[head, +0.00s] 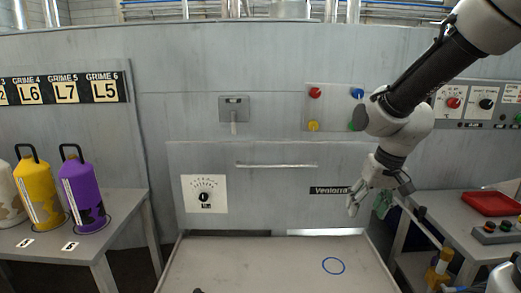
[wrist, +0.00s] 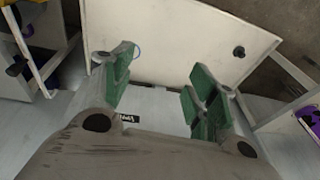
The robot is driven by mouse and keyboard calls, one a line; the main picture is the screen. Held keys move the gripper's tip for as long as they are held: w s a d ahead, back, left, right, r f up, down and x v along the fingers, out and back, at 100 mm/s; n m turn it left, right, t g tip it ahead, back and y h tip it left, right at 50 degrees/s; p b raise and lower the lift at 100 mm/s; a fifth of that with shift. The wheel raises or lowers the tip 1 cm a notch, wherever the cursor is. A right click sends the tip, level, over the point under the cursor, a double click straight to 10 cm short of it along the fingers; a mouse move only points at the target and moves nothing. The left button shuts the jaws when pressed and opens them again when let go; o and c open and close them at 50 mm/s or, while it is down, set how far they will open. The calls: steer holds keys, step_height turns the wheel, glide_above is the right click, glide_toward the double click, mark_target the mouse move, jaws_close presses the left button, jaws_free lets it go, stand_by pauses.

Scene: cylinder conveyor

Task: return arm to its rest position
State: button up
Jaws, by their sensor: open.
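My gripper (head: 370,200) hangs at the end of my arm on the right of the head view, in front of the grey machine (head: 270,140). In the wrist view my gripper (wrist: 160,100) has its green-padded fingers spread apart with nothing between them. It is above and beside the right part of the conveyor table (head: 240,268), not touching it as far as I can tell. The arm comes down from the upper right and bends at the elbow.
A purple cylinder (head: 82,192) and a yellow cylinder (head: 39,196) stand on the left table (head: 110,210). A red tray (head: 491,203) lies on the right table (head: 450,218). The conveyor table bears a blue ring mark (head: 333,266) and is mostly clear.

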steer(key=s+d+r+t, duration=0.1)
steer(key=s+d+r, duration=0.3)
steer(key=s, duration=0.3)
steer(key=s+d+r+t+h, duration=0.1)
steer(key=s+d+r, duration=0.4)
steer(key=s, duration=0.3)
steer(key=shift+d+r, duration=0.15)
steer(key=shift+r, duration=0.7)
steer(key=shift+s, duration=0.1)
